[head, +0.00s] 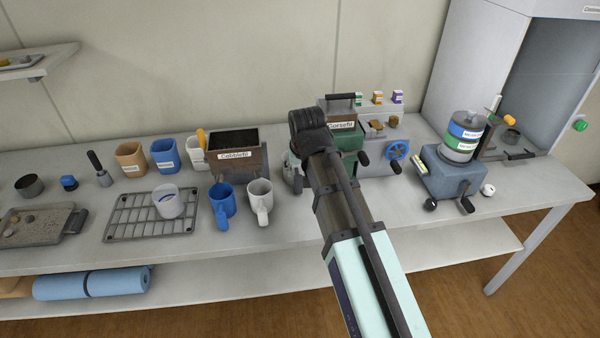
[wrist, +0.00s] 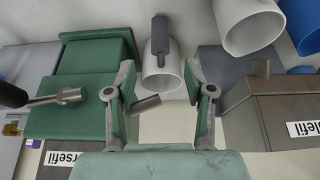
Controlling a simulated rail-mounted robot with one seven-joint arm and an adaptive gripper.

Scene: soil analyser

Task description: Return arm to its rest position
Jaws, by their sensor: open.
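My arm reaches up from the bottom right of the head view over the bench, its dark wrist joint in front of the green Gorsefil box (head: 348,137). The arm hides most of my gripper in that view. In the wrist view, my gripper (wrist: 158,72) is open, with its two grey-green fingers apart. A pale cup with a dark handle (wrist: 160,78) shows beyond and between the fingers. I see no contact with it, though the depth gap is hard to tell. Nothing is visibly held.
The Cobblefil box (head: 238,157) stands left of my wrist. A blue mug (head: 222,203) and a white mug (head: 260,200) stand before it. A wire rack (head: 125,228) holds a clear beaker (head: 168,203). A grey machine with a stacked canister (head: 462,140) stands right, beside a cabinet.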

